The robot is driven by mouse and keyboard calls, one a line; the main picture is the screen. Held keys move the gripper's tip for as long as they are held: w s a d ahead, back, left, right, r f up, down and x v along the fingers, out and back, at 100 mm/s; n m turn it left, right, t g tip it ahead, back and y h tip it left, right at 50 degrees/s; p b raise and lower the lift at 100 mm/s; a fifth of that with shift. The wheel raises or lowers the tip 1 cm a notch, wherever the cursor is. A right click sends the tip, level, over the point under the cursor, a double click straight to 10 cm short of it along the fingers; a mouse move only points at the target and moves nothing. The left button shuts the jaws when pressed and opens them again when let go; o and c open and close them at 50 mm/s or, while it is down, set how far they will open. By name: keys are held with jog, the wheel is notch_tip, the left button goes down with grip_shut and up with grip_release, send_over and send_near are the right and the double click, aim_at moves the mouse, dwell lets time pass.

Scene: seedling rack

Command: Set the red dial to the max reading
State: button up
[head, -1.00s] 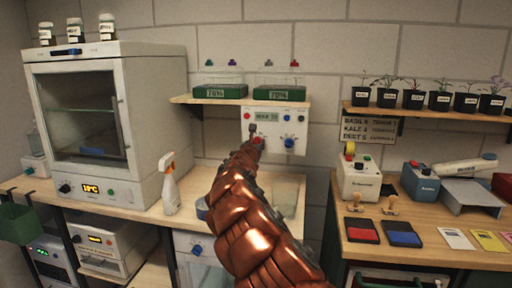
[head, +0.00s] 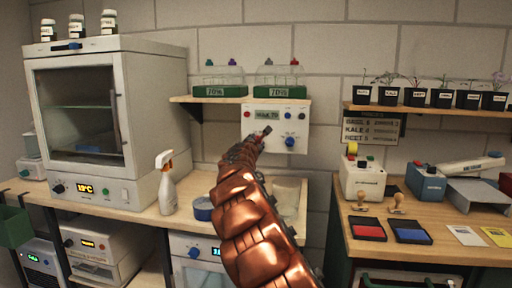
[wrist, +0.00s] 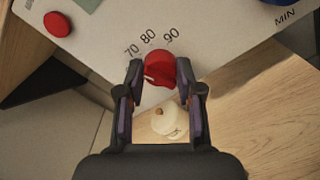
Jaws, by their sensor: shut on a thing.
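The red dial (wrist: 160,68) sits on the face of a white control box (head: 262,121), with the printed marks 70, 80 and 90 along its upper side in the wrist view. A small pale mark shows on the dial's lower left; I cannot tell which reading it gives. My gripper (wrist: 161,90) is shut on the dial, one finger on each side of it. In the head view my gripper (head: 259,138) covers most of the dial.
A blue knob (head: 290,142) is right of the dial, and a red button (wrist: 57,24) is to its left. A shelf (head: 240,100) with green racks is above the box. A spray bottle (head: 167,185) and a blue-rimmed tub (head: 203,209) stand on the bench.

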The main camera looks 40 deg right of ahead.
dwell(0.4)
jog(key=o, duration=1.2)
jog(key=shift+c, duration=0.2)
jog(key=shift+s+a, duration=0.1)
jog(key=v, duration=1.1)
jog(key=shift+s+a, duration=0.2)
jog(key=shift+a, duration=0.1)
